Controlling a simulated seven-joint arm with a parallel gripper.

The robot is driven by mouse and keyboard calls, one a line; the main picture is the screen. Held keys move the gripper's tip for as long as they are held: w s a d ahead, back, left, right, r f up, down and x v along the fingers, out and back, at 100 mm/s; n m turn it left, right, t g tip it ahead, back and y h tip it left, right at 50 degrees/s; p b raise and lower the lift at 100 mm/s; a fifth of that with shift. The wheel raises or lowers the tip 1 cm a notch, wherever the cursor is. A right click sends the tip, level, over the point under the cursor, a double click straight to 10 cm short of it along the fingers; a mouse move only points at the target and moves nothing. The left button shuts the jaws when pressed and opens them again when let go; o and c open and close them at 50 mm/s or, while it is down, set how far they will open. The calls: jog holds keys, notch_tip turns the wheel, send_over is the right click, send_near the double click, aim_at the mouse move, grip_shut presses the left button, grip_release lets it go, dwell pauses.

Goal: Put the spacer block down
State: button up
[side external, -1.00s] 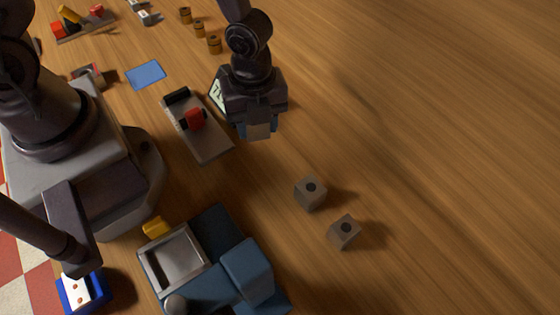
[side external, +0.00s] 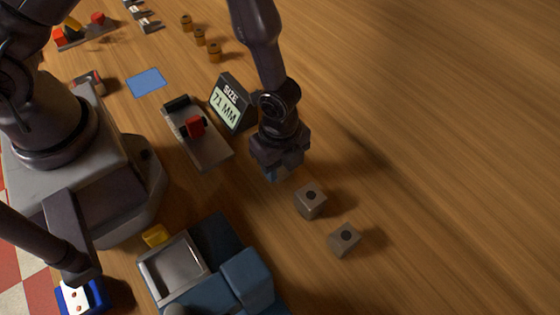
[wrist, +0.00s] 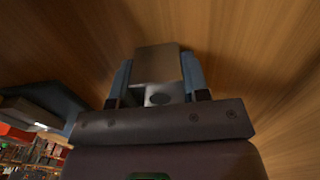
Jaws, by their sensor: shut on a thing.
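My gripper (side external: 284,172) is shut on a grey spacer block, which shows between its two blue fingers in the wrist view (wrist: 158,66). In the side view the held block is mostly hidden by the fingers. The gripper hangs low over the wooden table, just up and left of a grey block with a dark hole (side external: 310,203). A second similar block (side external: 344,240) sits further down and right. I cannot tell whether the held block touches the table.
A display reading "SIZE 71 MM" (side external: 232,103) and a grey gauge with a red part (side external: 203,140) stand left of my gripper. A blue machine with a metal tray (side external: 173,268) is below left. Open wood lies to the right.

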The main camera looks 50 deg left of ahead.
jog(key=shift+f, duration=0.2)
jog(key=o, duration=1)
jog(key=shift+o, duration=0.2)
notch_tip(320, 180, up, 12)
jog(key=a+r+n+t+y, duration=0.2)
jog(key=a+r+n+t, duration=0.1)
jog(key=a+r+n, duration=0.8)
jog(key=s+a+r+n+t+h, duration=0.1)
jog(key=s+a+r+n, duration=0.1)
jog(key=s+r, duration=0.3)
jog(key=s+a+r+n+t+h, duration=0.1)
jog(key=s+a+r+n, duration=0.2)
jog(key=s+r+n, duration=0.2)
jog(key=shift+s+r+t, duration=0.2)
jog(key=shift+r+t, duration=0.1)
jog(key=shift+r, duration=0.6)
